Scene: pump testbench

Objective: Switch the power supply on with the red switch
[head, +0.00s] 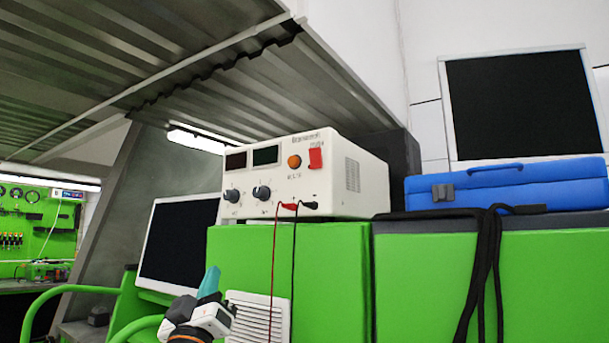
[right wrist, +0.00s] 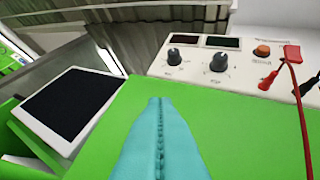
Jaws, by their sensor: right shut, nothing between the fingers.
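The power supply (head: 330,180) is a white box on top of a green cabinet. It has two dark displays, two knobs, a round orange button or lamp and a red switch (head: 316,159) at the right of its front. Its front also shows in the right wrist view, with the red switch (right wrist: 292,53) near the right edge. My right gripper (head: 210,281) is below and left of the supply, apart from it. Its teal fingers (right wrist: 156,135) are shut and empty. The left gripper is not in view.
A red and a black lead (head: 294,255) hang from the supply's front. The green cabinet (head: 340,275) stands below it. A blue case (head: 510,187) and black straps (head: 484,255) are at the right. A dark-screened monitor (head: 178,243) is at the left.

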